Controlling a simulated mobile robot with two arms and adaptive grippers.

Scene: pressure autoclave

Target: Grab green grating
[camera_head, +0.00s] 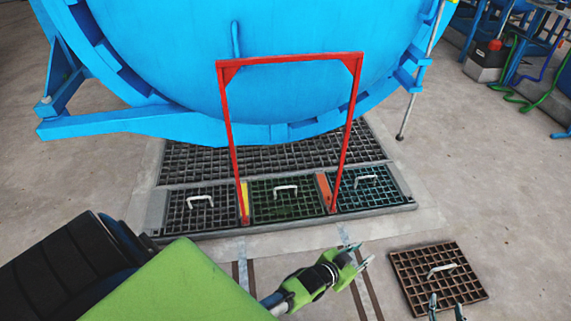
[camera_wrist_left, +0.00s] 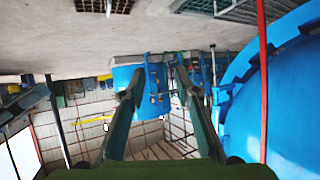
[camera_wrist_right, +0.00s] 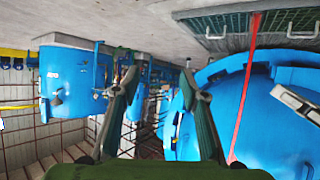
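The green grating (camera_head: 262,207) lies in the floor frame, in the middle of the front row, between the legs of a red frame. It has a pale upright handle (camera_head: 286,188). My left gripper (camera_head: 364,255) is on the near side of the row, right of the green grating in the head view, and empty. Its fingers are apart in the left wrist view (camera_wrist_left: 157,85). My right gripper (camera_head: 446,304) only shows its fingertips at the bottom edge, over the loose brown grating. Its fingers are apart and empty in the right wrist view (camera_wrist_right: 160,80). Neither gripper touches the green grating.
The red frame (camera_head: 290,59) stands upright before the big blue vessel (camera_head: 170,60). A dark grating (camera_head: 178,217) lies left of the green one, a bluish grating (camera_head: 385,198) right. The brown grating (camera_head: 413,285) lies loose. Bare floor (camera_head: 500,180) is clear at right.

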